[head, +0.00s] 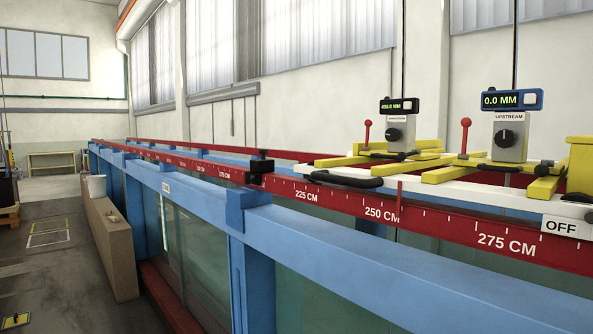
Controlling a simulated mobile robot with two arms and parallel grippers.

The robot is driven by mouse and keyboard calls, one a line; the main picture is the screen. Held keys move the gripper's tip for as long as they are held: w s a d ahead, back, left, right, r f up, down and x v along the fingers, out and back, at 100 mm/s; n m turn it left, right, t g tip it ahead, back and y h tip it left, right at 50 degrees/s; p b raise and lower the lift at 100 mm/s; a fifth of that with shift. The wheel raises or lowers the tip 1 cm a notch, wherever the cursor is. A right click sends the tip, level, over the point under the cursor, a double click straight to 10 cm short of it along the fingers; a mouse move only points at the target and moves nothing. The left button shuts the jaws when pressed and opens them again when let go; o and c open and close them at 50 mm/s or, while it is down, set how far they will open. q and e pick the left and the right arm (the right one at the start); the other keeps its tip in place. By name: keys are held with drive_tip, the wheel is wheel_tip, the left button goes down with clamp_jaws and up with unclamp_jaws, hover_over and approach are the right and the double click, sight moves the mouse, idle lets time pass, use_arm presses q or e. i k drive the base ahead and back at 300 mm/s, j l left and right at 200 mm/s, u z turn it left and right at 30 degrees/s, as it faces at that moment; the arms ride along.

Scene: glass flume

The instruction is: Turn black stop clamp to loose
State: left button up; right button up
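A black stop clamp (261,170) sits on the near red rail (330,203), just left of the 225 CM mark. It is a small dark block with a part sticking up at its upper right. I cannot tell from this view whether it is tight or loose. Neither of my grippers is in view.
White carriage beams carry yellow bars, red-knobbed levers and two gauges, one with a black display (399,105) and one blue-framed reading 0.0 MM (512,99). A black curved handle (345,180) lies right of the clamp. The blue flume frame (400,290) runs along the front.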

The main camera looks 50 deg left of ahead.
sight(247, 177)
drive_tip(key=u, duration=1.75)
